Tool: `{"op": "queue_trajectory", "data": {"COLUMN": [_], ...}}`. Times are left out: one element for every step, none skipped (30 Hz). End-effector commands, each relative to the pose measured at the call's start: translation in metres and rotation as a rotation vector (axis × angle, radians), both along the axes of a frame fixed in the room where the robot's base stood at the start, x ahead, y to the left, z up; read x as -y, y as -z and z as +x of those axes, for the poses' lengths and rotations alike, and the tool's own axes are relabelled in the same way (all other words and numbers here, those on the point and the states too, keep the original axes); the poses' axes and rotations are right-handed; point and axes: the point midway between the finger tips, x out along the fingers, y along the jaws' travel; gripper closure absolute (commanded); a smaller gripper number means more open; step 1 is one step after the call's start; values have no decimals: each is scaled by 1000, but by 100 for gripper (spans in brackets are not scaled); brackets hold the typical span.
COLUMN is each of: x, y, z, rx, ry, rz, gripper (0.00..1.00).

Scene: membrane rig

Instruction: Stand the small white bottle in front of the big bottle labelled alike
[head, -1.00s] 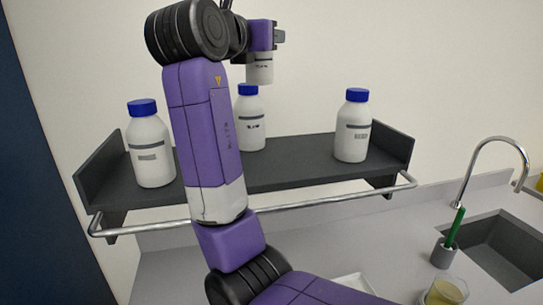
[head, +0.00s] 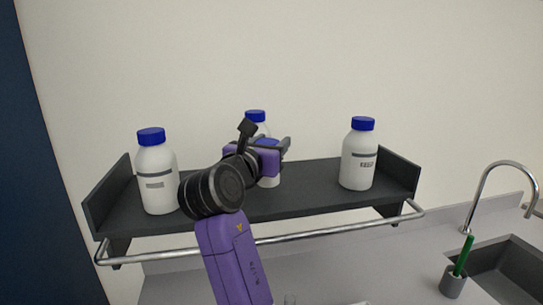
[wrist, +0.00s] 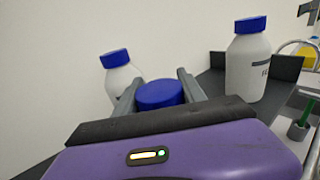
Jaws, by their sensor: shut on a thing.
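My gripper (head: 280,150) is shut on the small white bottle (head: 270,180), over the shelf in front of the middle big bottle. In the wrist view its blue cap (wrist: 160,95) sits between the two fingers. The small bottle's label is hidden now, and I cannot tell whether its base touches the shelf. The middle big bottle (head: 257,117) is mostly hidden behind my gripper; its blue cap shows above. Another big bottle (head: 156,185) stands at the left and one (head: 358,160) at the right, both white with blue caps.
The dark shelf (head: 315,190) has raised end walls and a metal rail (head: 330,230) along its front. Free shelf room lies between the middle and right bottles. A sink with a tap (head: 500,185) and a grey cup with a green stick (head: 455,282) are at lower right.

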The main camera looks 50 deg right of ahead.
Motion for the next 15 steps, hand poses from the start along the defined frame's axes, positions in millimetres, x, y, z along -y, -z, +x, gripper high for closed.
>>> {"op": "queue_trajectory", "data": {"x": [0,0,0,0,0,0,0,0,0,0,0,0,0,0,0], "y": [5,9,14,19,23,28,32,34,35,35,35,35,35,35,35], "z": [0,0,0,0,0,0,0,0,0,0,0,0,0,0,0], "rx": [-4,-5,-5,-6,-6,-5,-6,-5,-2,-1,-1,-1,-1,-1,-1], "ry": [0,0,0,-1,-1,-1,-1,-1,-1,-1,0,0,0,0,0], "rz": [-1,0,0,0,0,0,0,0,0,1,0,0,0,0,0], "gripper": [98,98,98,98,98,98,98,98,98,98,98,98,98,98,98]}}
